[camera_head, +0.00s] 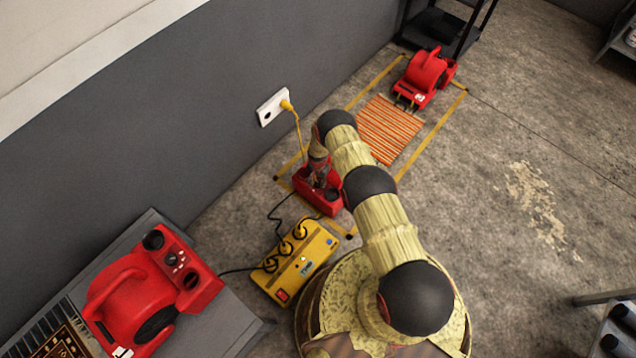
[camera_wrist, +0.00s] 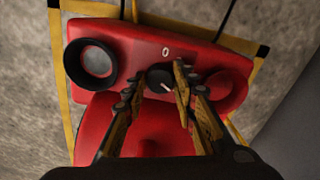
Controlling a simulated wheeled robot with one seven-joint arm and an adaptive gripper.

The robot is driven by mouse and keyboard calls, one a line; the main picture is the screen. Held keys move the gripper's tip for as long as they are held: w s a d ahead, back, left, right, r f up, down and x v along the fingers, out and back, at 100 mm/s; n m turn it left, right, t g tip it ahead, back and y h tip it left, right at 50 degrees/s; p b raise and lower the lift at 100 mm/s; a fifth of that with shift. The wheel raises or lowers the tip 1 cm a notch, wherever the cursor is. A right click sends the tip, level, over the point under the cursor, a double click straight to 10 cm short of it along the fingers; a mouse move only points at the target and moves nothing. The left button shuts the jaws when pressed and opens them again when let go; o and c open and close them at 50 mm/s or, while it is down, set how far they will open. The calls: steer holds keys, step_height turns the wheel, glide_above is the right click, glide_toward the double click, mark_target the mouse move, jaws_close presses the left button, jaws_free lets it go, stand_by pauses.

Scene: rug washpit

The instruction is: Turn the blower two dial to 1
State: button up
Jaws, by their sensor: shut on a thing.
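In the wrist view a red blower (camera_wrist: 215,60) fills the middle, with a white "0" on its panel. A small dark dial (camera_wrist: 158,75) with a white pointer line sits below that "0". The line slants toward the lower right. My gripper (camera_wrist: 157,88) has one finger on each side of the dial and is shut on it. Its right finger covers part of the panel, so no other number shows. In the head view my gripper (camera_head: 318,160) reaches down to this red blower (camera_head: 328,203) beside the wall, hiding most of it. I cannot read a blower number.
A yellow power box (camera_head: 297,262) with cables stands on the floor near this blower. Another red blower (camera_head: 135,300) sits on a grey platform at lower left. A third (camera_head: 427,72) stands farther off, beyond an orange striped mat (camera_head: 388,130). The right floor is mostly clear.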

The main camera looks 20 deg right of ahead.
steer(key=n, duration=0.3)
steer(key=shift+n, duration=0.4)
steer(key=n, duration=0.3)
steer(key=shift+w+n, duration=0.1)
steer(key=shift+n, duration=0.3)
steer(key=n, duration=0.4)
steer(key=shift+n, duration=2)
steer(key=o, duration=0.9)
